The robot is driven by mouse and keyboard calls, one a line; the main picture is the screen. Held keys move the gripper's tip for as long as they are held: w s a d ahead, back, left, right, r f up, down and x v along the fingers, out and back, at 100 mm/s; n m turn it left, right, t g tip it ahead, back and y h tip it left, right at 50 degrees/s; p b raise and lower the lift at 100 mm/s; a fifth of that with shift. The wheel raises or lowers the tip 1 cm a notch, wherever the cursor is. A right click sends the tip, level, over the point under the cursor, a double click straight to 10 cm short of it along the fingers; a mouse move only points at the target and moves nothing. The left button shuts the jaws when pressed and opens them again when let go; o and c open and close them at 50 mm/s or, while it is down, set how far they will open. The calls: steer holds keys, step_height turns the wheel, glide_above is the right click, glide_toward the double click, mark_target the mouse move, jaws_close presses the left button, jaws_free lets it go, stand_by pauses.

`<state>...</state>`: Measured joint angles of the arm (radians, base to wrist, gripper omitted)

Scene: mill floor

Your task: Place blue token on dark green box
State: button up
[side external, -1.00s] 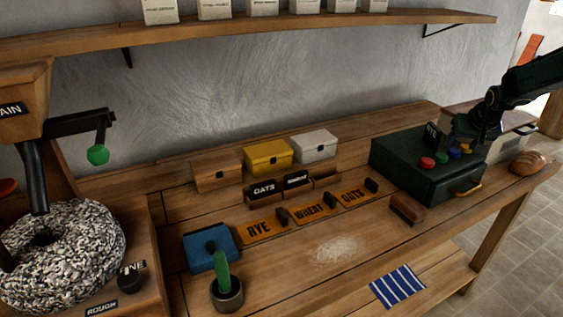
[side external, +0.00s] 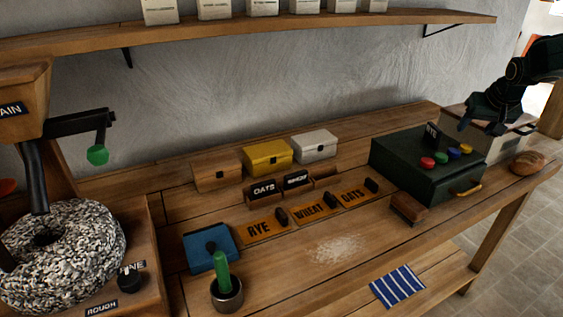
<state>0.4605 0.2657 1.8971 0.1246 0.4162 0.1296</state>
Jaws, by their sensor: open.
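The dark green box (side external: 413,181) stands at the right end of the bench, with a handle on its front. The blue token (side external: 453,150) lies on its top, between a yellow token (side external: 465,149) and a green token (side external: 441,158). A red token (side external: 427,162) lies at the left of that row. My gripper (side external: 479,130) is open and empty, above and behind the tokens at the box's right rear, apart from them.
A small dark label (side external: 432,132) stands on the box behind the tokens. A bread loaf (side external: 528,163) lies to the right, and a brush (side external: 408,208) lies in front. Yellow (side external: 268,159) and white (side external: 314,147) boxes stand at the back.

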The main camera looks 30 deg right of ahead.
stand_by(0.4)
steer(key=s+a+r+n+y, duration=0.2)
steer(key=s+a+r+n, duration=0.15)
steer(key=s+a, duration=0.55)
steer(key=s+a+r+n+y, duration=0.15)
steer(key=s+a+r, duration=0.25)
steer(key=s+a, duration=0.5)
steer(key=s+a+f+n, duration=0.1)
steer(key=s+a+n, duration=0.1)
steer(key=s+a, duration=0.5)
steer(key=shift+s+f+n+y, duration=0.35)
steer(key=shift+s+f+n, duration=0.05)
steer(key=shift+s, duration=0.2)
steer(key=shift+a, duration=0.1)
stand_by(0.4)
